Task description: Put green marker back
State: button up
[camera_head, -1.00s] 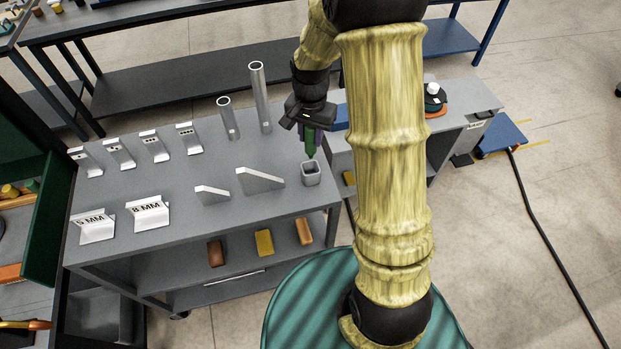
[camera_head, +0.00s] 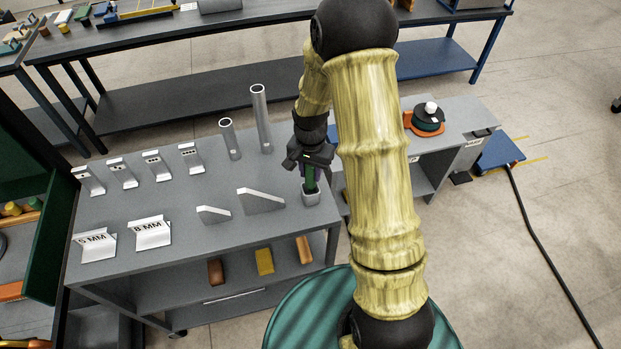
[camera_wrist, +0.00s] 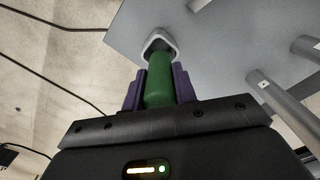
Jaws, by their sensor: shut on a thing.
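The green marker (camera_head: 310,178) is upright in my gripper (camera_head: 309,172), with its lower end at the mouth of the small grey square holder (camera_head: 311,199) on the table's right front corner. In the wrist view the green marker (camera_wrist: 159,82) sits between my gripper's purple fingers (camera_wrist: 158,90), which are shut on it. Its far end overlaps the opening of the holder (camera_wrist: 158,45). How deep the tip is inside is hidden.
On the grey table (camera_head: 180,205) stand two metal tubes (camera_head: 261,118), several angled brackets (camera_head: 157,165), two wedge plates (camera_head: 262,201) and labelled plates (camera_head: 153,233). A second bench with an orange-based object (camera_head: 427,119) is to the right.

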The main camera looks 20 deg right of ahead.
aim_at(310, 180)
jog(key=shift+f+p, duration=0.45)
jog(key=shift+f, duration=1.45)
jog(key=shift+f, duration=0.1)
jog(key=o, duration=1)
jog(key=shift+c, duration=0.2)
notch_tip(310, 180, up, 12)
jog(key=b, duration=0.3)
